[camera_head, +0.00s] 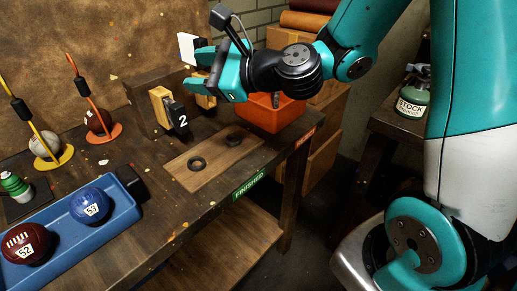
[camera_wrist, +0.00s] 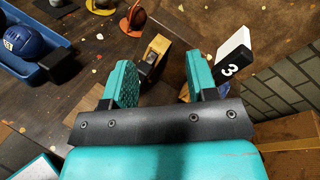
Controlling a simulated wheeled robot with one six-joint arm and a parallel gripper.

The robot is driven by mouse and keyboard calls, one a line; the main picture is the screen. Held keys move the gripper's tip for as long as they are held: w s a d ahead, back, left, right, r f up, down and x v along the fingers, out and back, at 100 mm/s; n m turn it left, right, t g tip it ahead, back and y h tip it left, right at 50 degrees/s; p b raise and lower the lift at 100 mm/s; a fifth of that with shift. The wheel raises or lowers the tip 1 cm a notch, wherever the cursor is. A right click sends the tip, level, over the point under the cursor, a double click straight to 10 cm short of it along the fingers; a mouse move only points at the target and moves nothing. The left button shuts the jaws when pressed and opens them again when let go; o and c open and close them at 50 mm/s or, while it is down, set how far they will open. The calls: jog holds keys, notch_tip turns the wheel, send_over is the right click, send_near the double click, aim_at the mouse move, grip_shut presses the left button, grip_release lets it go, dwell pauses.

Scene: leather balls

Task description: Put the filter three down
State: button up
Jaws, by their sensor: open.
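Filter three, a white block with a black piece marked 3 (camera_wrist: 232,60), shows in the wrist view just right of the right finger, outside the jaws. Its white block also shows in the head view (camera_head: 187,46), at the upper finger. I cannot tell what it rests on or whether it touches the finger. My gripper (camera_head: 196,70) is open above the back of the bench, with nothing clearly between its fingers. In the wrist view a yellow-wood and black block (camera_wrist: 154,54) lies beyond the gap between the fingers (camera_wrist: 160,72).
A filter marked 2 (camera_head: 175,116) stands on the bench near a wooden board (camera_head: 212,163) with two dark rings. An orange bin (camera_head: 272,112) is at the bench's far end. A blue tray (camera_head: 120,212) holds two balls at lower left. Ball stands line the left.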

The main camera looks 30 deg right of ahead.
jog(key=s+a+f+n+g, duration=0.2)
jog(key=s+a+n+g, duration=0.45)
jog(key=s+n, duration=0.55)
jog(key=s+d+f+n+g+h, duration=0.2)
jog(key=s+d+n+g+h, duration=0.3)
jog(key=s+n, duration=0.5)
jog(key=n+g+h, duration=0.1)
jog(key=n, duration=0.5)
jog(key=shift+s+d+f+n, duration=0.15)
jog(key=shift+s+d+n, duration=0.15)
jog(key=shift+s+d, duration=0.05)
